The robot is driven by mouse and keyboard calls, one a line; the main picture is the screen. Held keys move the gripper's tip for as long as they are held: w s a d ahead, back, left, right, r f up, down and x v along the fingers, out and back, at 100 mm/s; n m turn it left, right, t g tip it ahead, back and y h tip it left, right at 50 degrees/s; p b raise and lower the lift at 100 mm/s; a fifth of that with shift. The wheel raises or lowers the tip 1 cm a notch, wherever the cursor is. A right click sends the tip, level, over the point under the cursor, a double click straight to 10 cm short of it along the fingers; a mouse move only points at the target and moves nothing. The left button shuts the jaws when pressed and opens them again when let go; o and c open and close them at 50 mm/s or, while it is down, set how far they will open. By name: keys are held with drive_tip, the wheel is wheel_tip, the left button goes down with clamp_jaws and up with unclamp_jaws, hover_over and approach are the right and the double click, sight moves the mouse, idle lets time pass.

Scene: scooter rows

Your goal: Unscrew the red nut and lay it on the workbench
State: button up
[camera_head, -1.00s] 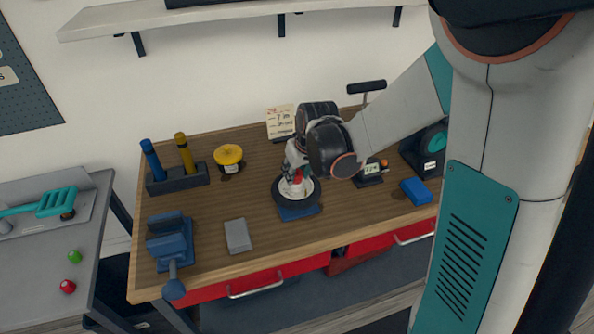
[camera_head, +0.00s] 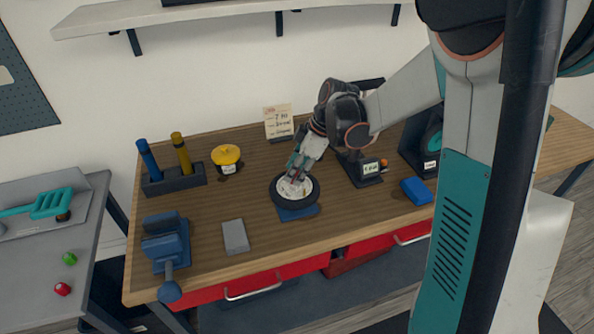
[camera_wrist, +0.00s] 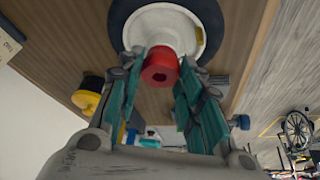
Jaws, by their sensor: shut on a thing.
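A wheel with a black tyre and white hub (camera_head: 308,190) lies flat on a blue stand (camera_head: 298,213) on the wooden workbench (camera_head: 215,205). In the wrist view the red nut (camera_wrist: 159,67) sits between the teal fingertips of my gripper (camera_wrist: 160,70), in front of the wheel's white hub (camera_wrist: 160,25). My gripper (camera_head: 294,176) is shut on the nut, over the hub. Whether the nut is still on the hub's thread or just clear of it I cannot tell. In the head view my fingers hide the nut.
A blue vise (camera_head: 166,243), grey block (camera_head: 235,236), yellow-topped pot (camera_head: 227,157) and holder with two handles (camera_head: 174,180) stand left of the wheel. A small display (camera_head: 368,170) and blue block (camera_head: 416,190) are at right. Bare bench lies between the grey block and stand.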

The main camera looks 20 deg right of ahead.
drive_tip(key=n, duration=0.2)
drive_tip(key=n+g, duration=0.2)
drive_tip(key=n, duration=0.1)
drive_tip(key=shift+s+a+f+n+b, duration=0.1)
drive_tip(key=shift+a+f+n+b, duration=0.05)
drive_tip(key=shift+a+n+b, duration=0.15)
drive_tip(key=n+g, duration=0.2)
drive_tip(key=n, duration=0.2)
drive_tip(key=shift+s+n, duration=0.1)
drive_tip(key=shift+n, duration=0.2)
drive_tip(key=o, duration=0.9)
drive_tip(key=shift+o, duration=1)
drive_tip(key=shift+s+d, duration=0.1)
drive_tip(key=shift+s, duration=0.05)
